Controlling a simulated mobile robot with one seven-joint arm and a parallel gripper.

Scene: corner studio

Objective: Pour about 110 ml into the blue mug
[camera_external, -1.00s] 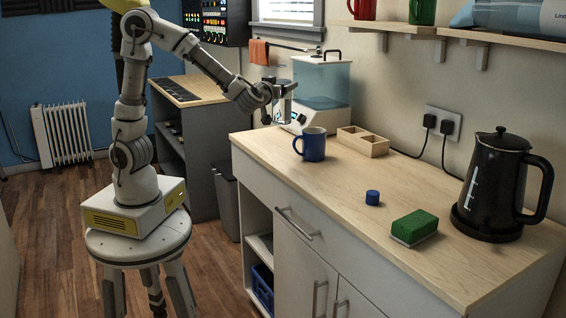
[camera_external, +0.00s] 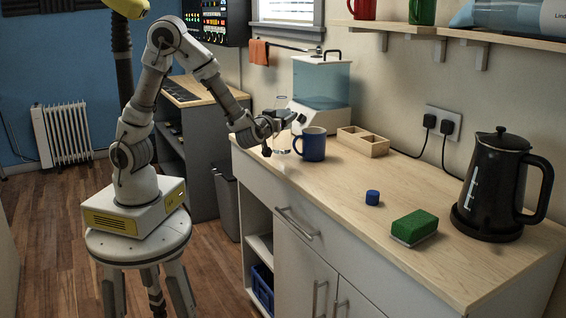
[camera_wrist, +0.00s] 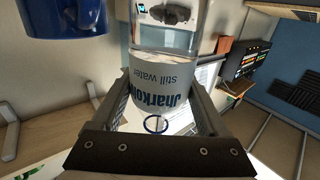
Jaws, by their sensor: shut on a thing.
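The blue mug (camera_external: 314,146) stands upright on the counter near its left edge; part of it shows at the top left of the wrist view (camera_wrist: 62,18). My gripper (camera_external: 277,125) is shut on a clear bottle (camera_external: 281,145), just left of the mug and near the counter's edge. The bottle looks roughly upright in the external view. In the wrist view the bottle (camera_wrist: 172,40) sits between the fingers, with a "still water" label and clear liquid inside. The mug's inside is hidden.
A water dispenser (camera_external: 322,85) stands behind the mug, with a wooden divided box (camera_external: 363,144) to its right. A blue cap (camera_external: 372,198), a green sponge (camera_external: 414,225) and a black kettle (camera_external: 494,185) are further right. The counter between mug and cap is clear.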

